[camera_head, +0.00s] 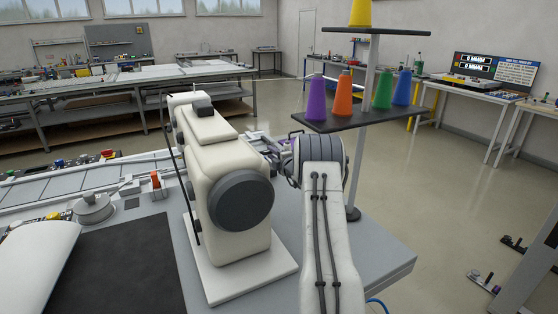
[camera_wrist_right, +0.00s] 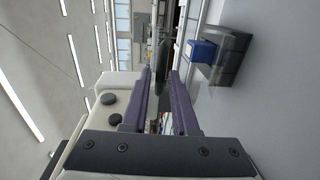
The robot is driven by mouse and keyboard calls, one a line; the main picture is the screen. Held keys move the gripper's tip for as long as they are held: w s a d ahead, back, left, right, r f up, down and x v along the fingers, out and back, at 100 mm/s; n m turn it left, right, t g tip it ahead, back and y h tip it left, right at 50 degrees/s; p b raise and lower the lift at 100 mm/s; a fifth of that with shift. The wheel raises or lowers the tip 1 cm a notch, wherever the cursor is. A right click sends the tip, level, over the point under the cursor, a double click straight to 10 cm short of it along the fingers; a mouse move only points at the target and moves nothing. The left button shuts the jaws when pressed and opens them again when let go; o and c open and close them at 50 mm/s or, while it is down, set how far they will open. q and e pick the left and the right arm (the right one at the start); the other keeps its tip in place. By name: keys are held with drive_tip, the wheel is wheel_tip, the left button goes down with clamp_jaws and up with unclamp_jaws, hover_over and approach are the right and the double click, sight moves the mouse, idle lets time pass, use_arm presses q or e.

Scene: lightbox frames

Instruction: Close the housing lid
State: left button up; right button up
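A cream sewing machine (camera_head: 222,160) stands upright on its pale base plate, with a dark grey handwheel (camera_head: 241,200) facing me. I cannot make out a separate open housing lid on it. My right gripper (camera_head: 266,141) is beyond the machine's right side, mostly hidden behind my right wrist. In the right wrist view its two purple fingers (camera_wrist_right: 161,73) are apart, with nothing clearly held between them. A cream housing with a dark knob (camera_wrist_right: 110,98) shows beside the fingers there. My left gripper is not in view.
A thread stand (camera_head: 343,121) with coloured cones rises just right of my right arm. The table's right corner is clear.

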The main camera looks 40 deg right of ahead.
drive_tip(key=b+v, duration=0.2)
drive_tip(key=v, duration=0.6)
drive_tip(key=shift+s, duration=0.45)
drive_tip(key=shift+r, duration=0.1)
